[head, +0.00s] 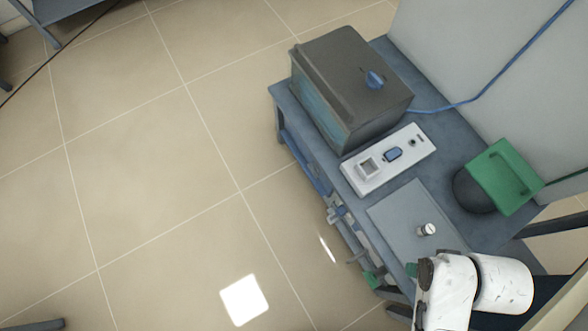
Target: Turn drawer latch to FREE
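The blue-grey bench (440,185) stands at the right of the head view, seen from above. Along its front edge, several small metal and blue fittings (337,214) show, with a green piece (371,281) lower down. I cannot tell which of these is the drawer latch, and no FREE marking can be read. My white arm (450,290) reaches in at the lower right, close to the bench's near corner, and covers part of it. My gripper is not in view.
On the bench are a dark grey furnace (352,82) with a blue knob, a white control panel (388,160), a grey plate (405,215) with a small white knob (427,230), and a green handled piece (503,177) beside a dark round object (472,190). Tiled floor (150,180) at left is clear.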

